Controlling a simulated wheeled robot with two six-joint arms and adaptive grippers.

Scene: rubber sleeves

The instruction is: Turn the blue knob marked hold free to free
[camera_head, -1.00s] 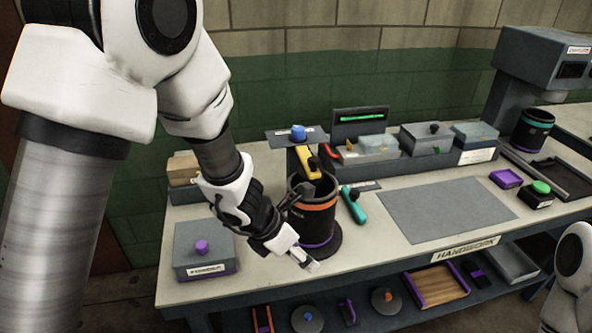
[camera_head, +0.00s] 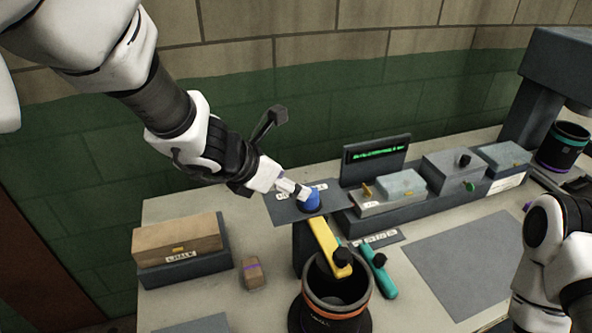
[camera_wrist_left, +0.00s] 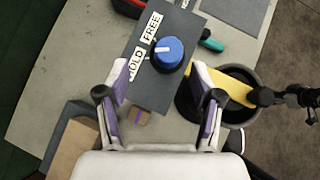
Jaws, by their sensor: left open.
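The blue knob (camera_head: 312,203) sits on a grey plate (camera_head: 284,212) that stands raised above the table. In the left wrist view the blue knob (camera_wrist_left: 168,56) has a white pointer line aimed left. The FREE label (camera_wrist_left: 152,28) is up and left of it, and the HOLD label (camera_wrist_left: 133,65) is down and left, partly hidden by a finger. My left gripper (camera_head: 297,189) is open at the knob. In the left wrist view its fingers (camera_wrist_left: 160,72) are spread to either side of the knob, with gaps visible. My right gripper is out of view.
A lit display (camera_head: 376,149) and grey boxes stand to the right. A chalk box (camera_head: 178,243) is at left. My right arm shows at lower right.

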